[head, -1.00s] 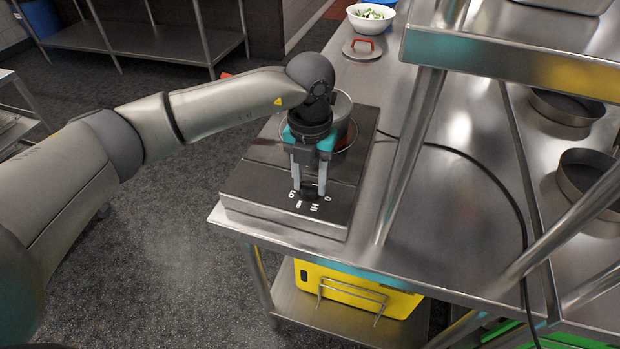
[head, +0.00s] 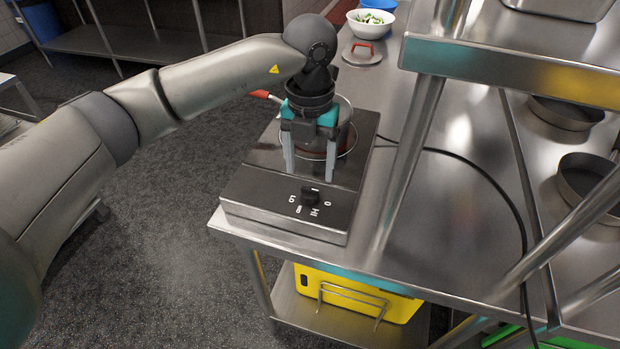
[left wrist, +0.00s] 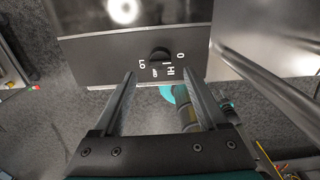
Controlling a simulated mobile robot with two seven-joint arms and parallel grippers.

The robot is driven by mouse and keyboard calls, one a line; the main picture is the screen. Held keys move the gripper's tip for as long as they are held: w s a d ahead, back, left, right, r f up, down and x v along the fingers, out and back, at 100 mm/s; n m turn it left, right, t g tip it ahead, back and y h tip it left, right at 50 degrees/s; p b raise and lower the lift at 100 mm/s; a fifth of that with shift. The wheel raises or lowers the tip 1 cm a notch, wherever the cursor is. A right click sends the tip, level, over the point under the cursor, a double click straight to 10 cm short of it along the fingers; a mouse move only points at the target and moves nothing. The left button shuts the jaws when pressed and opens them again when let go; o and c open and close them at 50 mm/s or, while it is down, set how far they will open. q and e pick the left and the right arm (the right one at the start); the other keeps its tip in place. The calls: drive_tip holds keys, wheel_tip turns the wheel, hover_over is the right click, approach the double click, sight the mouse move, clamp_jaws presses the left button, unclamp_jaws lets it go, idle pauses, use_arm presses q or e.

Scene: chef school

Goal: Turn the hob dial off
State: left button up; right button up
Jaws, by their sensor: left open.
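The hob dial (head: 311,196) is a small black knob on the dark front panel of the portable hob (head: 285,226). White marks surround it. The dial also shows in the left wrist view (left wrist: 160,52), with LO on its left, O on its right and HI below right. I cannot tell exactly which mark its pointer faces. My left gripper (head: 309,178) is open and empty, above and apart from the dial. Its two fingers (left wrist: 156,82) also show spread in the left wrist view. My right gripper is not seen in the head view.
A pan (head: 343,136) with a red handle (head: 263,95) stands on the hob behind my gripper. A steel shelf post (head: 408,150) and a black cable (head: 470,165) are to the right.

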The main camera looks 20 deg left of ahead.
sight(310, 188)
use_arm(q)
wheel_tip(310, 188, up, 10)
drive_tip(key=shift+f, duration=0.25)
